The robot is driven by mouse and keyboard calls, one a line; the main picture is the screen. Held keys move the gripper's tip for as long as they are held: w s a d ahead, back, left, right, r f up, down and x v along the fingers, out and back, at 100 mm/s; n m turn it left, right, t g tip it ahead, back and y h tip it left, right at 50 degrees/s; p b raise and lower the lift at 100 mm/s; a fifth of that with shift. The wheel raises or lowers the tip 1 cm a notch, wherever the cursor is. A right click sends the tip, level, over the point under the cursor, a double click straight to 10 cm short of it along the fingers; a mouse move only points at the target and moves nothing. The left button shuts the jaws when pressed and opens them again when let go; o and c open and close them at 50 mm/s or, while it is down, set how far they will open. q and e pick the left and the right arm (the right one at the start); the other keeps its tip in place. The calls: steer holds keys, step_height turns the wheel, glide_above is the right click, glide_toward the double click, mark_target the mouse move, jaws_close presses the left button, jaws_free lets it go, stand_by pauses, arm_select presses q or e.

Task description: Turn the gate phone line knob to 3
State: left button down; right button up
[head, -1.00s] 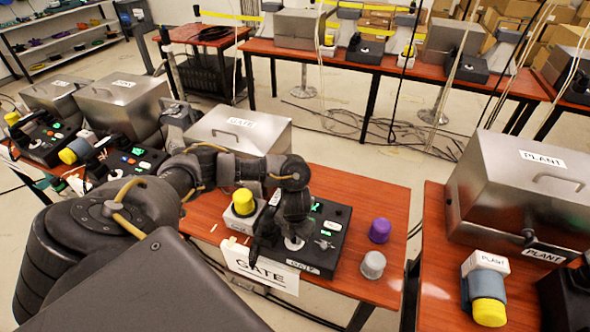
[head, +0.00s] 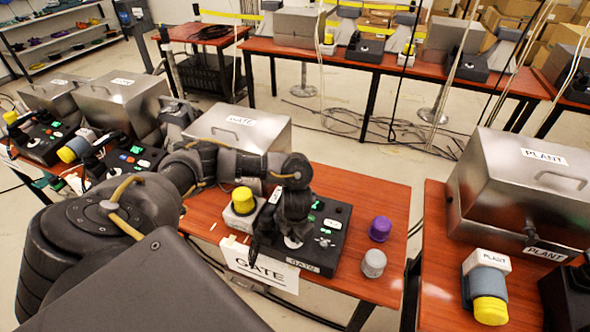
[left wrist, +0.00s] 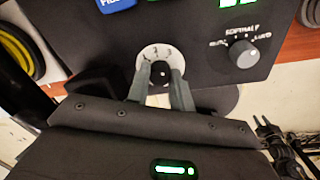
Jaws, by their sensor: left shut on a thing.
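The gate phone (head: 322,250) is a black box with a GATE label on its front edge, on the red-brown table. Its line knob (left wrist: 160,72) is a small black knob on a white numbered dial (left wrist: 148,55); some numbers are covered, and I cannot tell which one it points to. My left gripper (left wrist: 161,90) is shut on the line knob, one finger on each side. In the head view the left gripper (head: 291,238) hides most of the dial. My right gripper is not in view.
A second, grey knob (left wrist: 243,54) with printed labels sits right of the dial in the wrist view. A yellow-capped unit (head: 242,203) stands left of the phone. A purple cap (head: 380,229) and a grey cap (head: 373,263) stand to its right.

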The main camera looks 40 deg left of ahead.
arm_select(q)
steer(key=c, duration=1.2)
jaws_free()
steer(key=shift+c, duration=0.2)
step_height(320, 180, up, 11)
steer(key=p, duration=0.3)
steer(key=shift+s+d, duration=0.3)
steer(key=shift+d, duration=0.15)
steer(key=shift+f, duration=0.1)
